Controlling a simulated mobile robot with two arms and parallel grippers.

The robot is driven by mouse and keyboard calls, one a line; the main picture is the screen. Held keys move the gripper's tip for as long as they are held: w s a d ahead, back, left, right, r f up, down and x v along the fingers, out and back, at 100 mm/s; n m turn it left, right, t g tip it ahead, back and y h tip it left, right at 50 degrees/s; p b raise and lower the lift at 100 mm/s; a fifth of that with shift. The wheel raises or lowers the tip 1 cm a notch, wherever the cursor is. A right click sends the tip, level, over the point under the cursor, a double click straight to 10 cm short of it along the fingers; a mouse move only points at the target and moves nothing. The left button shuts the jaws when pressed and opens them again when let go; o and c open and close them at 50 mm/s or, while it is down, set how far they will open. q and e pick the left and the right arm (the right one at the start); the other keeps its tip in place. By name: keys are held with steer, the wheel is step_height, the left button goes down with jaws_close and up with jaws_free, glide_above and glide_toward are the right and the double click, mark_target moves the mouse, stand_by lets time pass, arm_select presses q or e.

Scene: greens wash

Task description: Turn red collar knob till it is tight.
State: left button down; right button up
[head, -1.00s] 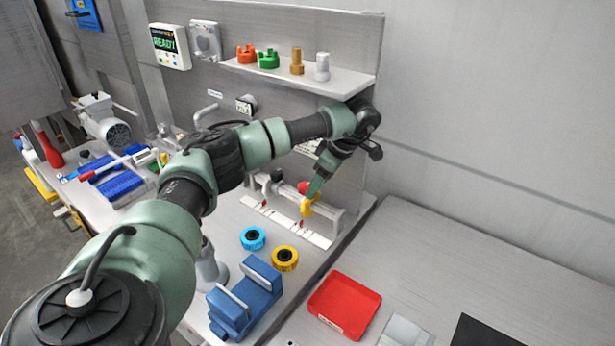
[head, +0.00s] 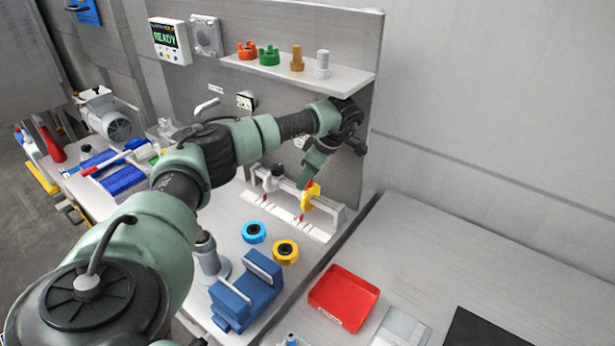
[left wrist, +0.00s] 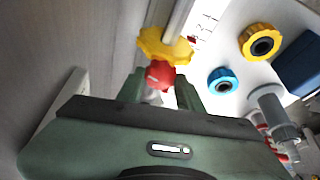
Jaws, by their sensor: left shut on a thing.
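The red collar knob (left wrist: 160,74) sits between my left gripper's two fingers in the left wrist view, against the yellow collar (left wrist: 165,47). The collar is a scalloped yellow ring around a grey rod. In the head view the yellow collar (head: 313,199) is on the rail of a small white stand, and only a little red of the knob shows beside it. My left gripper (head: 307,184) reaches it from above and is shut on the knob. The fingers hide part of the knob. My right gripper does not show.
A white scale strip (head: 318,234) with red markers lies along the stand (head: 337,215). A blue ring (head: 253,232), a yellow ring (head: 285,251) and a blue vise (head: 247,293) are in front. A red tray (head: 343,297) lies right. A shelf (head: 340,80) overhangs behind.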

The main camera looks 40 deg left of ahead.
arm_select(q)
steer(key=shift+n+g, duration=0.4)
steer(key=shift+n, duration=0.8)
steer(key=c, duration=0.9)
jaws_free()
